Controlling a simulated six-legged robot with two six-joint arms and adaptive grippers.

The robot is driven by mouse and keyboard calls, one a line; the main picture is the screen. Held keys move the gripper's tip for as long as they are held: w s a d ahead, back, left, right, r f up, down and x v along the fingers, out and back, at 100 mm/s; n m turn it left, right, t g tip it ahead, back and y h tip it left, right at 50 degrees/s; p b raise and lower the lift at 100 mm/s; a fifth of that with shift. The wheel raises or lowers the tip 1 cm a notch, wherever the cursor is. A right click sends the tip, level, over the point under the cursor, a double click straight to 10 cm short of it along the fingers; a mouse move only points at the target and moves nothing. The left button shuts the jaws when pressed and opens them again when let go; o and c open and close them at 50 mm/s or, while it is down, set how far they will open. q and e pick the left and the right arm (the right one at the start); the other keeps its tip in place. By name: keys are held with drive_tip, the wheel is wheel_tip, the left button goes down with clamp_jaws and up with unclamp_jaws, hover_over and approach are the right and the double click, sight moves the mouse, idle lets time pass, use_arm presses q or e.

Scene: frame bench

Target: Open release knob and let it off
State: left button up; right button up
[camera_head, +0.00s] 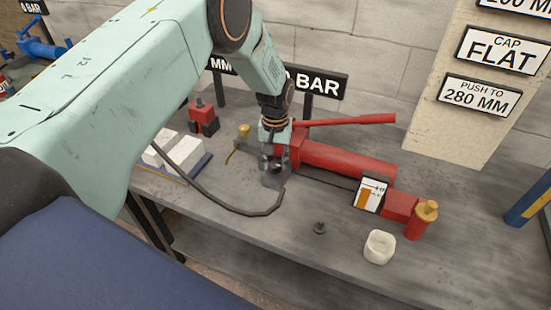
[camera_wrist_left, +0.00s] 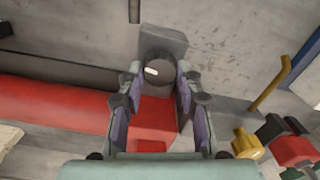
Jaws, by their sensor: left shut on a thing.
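The release knob (camera_wrist_left: 157,72) is a dark round knob with a small white mark, in the left wrist view. It sits by a grey block at the end of a red hand pump (camera_head: 345,160). My left gripper (camera_head: 273,163) reaches down at the pump's left end. In the left wrist view my left gripper (camera_wrist_left: 157,85) has its two fingers on either side of the knob, shut on it. In the head view the gripper mostly hides the knob. The pump's red lever (camera_head: 350,120) extends to the right. My right gripper is in neither view.
A gauge card (camera_head: 370,194) and a brass-topped red fitting (camera_head: 422,220) are at the pump's right. A black hose (camera_head: 225,205) curves across the bench. White blocks (camera_head: 160,150) lie left.

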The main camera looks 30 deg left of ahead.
sight(275, 163)
use_arm(q)
drive_tip(key=shift+s+f, duration=0.2)
drive_tip(key=shift+s, duration=0.05)
drive_tip(key=o, duration=1.2)
drive_tip(key=shift+w+r, duration=0.1)
drive_tip(key=shift+w, duration=0.05)
drive_tip(key=shift+c, duration=0.2)
wheel_tip(275, 163, up, 12)
